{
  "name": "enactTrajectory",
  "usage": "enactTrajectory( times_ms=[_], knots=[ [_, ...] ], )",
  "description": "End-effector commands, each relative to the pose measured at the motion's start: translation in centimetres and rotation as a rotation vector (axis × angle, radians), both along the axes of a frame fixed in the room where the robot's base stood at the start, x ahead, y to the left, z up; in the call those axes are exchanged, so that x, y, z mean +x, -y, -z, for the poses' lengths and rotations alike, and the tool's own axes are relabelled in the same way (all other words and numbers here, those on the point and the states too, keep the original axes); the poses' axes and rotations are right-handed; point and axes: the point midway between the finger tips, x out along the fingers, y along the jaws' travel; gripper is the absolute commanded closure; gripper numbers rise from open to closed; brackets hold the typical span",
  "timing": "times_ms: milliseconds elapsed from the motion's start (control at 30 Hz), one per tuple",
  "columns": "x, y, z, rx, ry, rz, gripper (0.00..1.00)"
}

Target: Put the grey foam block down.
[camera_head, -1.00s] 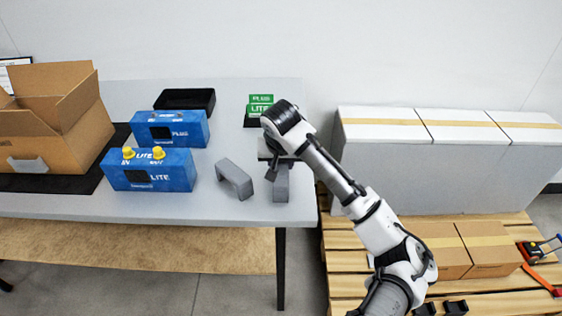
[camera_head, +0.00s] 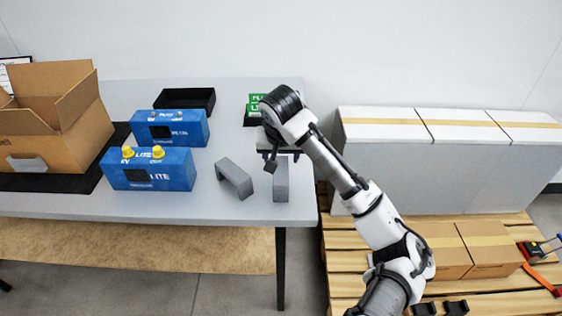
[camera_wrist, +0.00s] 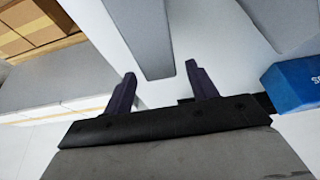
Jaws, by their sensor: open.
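A grey foam block (camera_head: 281,182) rests on the table near its right end. It also shows in the wrist view (camera_wrist: 143,38), with its near end beyond and between my fingertips. My gripper (camera_head: 283,161) is open and empty at the block's far end in the head view. In the wrist view my gripper (camera_wrist: 160,69) has its two dark fingers apart, with a gap between them and the block. A second grey foam block (camera_head: 234,179), shaped like a bracket, lies just to the left; part of it shows in the wrist view (camera_wrist: 285,22).
Two blue analyser boxes (camera_head: 150,170) (camera_head: 170,128) stand left of the foam pieces. An open carton (camera_head: 75,115) is at far left and a black tray (camera_head: 186,99) behind. Green boxes (camera_head: 256,98) stand behind my gripper. White-topped cartons (camera_head: 430,160) are right of the table.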

Motion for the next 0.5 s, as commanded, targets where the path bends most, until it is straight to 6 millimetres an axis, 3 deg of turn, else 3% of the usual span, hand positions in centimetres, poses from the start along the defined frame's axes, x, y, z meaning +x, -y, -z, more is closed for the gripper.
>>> enactTrajectory(
  times_ms=[233, 500],
  knots=[
    [-2.0, 0.0, -5.2, -0.004, 0.006, -0.001, 0.42],
    [-3.1, 0.0, -7.5, -0.003, 0.002, -0.001, 0.42]
  ],
)
